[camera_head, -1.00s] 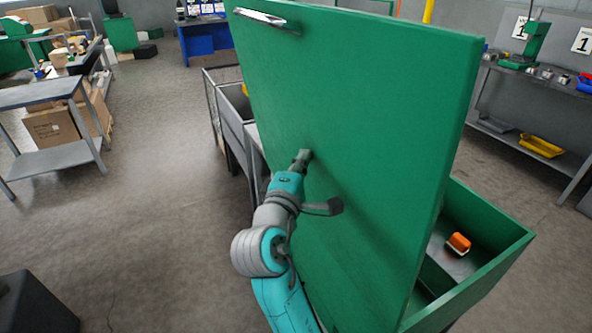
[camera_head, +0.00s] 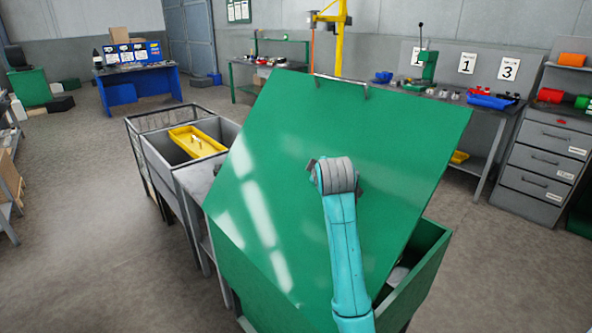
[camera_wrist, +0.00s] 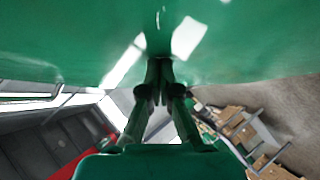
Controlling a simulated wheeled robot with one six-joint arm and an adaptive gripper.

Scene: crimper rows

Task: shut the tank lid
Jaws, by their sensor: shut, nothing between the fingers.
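The tank lid (camera_head: 270,150) is a large flat green panel with a metal handle on its top edge. It stands partly open, tilted over the green tank (camera_head: 418,282), with a gap on the right side. The lid also fills the upper part of the wrist view (camera_wrist: 70,45). My gripper (camera_wrist: 160,66) is shut and empty, its fingertips at the lid's face and seemingly touching it. In the head view my wrist and arm hide the gripper in front of the lid's middle. Most of the tank's inside is hidden.
Grey bins stand left of the tank, one holding a yellow tray (camera_head: 197,141). A grey drawer cabinet (camera_head: 543,160) stands at the right. A workbench runs along the back wall, and a blue table (camera_head: 139,82) is at the back left.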

